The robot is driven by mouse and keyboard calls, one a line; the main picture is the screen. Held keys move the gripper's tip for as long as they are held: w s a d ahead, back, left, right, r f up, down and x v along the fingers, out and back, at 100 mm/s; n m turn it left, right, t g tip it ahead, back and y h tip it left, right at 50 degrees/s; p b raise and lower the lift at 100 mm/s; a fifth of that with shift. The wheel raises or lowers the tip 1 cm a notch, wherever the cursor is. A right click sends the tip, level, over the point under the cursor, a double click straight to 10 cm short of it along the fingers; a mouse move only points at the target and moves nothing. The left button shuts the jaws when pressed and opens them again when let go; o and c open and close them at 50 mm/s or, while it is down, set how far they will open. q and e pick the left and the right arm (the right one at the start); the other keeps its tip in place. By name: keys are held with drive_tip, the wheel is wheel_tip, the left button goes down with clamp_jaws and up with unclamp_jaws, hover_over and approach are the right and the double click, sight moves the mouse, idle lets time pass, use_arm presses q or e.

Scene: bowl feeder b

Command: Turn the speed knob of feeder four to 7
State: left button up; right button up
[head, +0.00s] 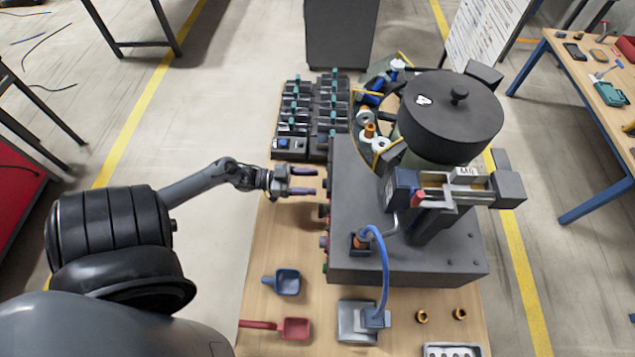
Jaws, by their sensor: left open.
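The feeder machine is a large dark grey housing (410,268) with a black lidded bowl (450,125) on top. Several small knobs or buttons, one of them red (324,242), stick out along its left side. My right gripper is out of view.
Black units with teal tops (312,105) stand behind my left gripper. A blue scoop (287,282), a red scoop (295,328), a grey block (356,322) with a blue cable (384,270) and brass rings (422,316) lie in front.

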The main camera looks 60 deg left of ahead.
use_arm(q)
drive_tip(key=shift+x, duration=1.5)
drive_tip(key=shift+c, duration=0.4)
drive_tip(key=c, duration=1)
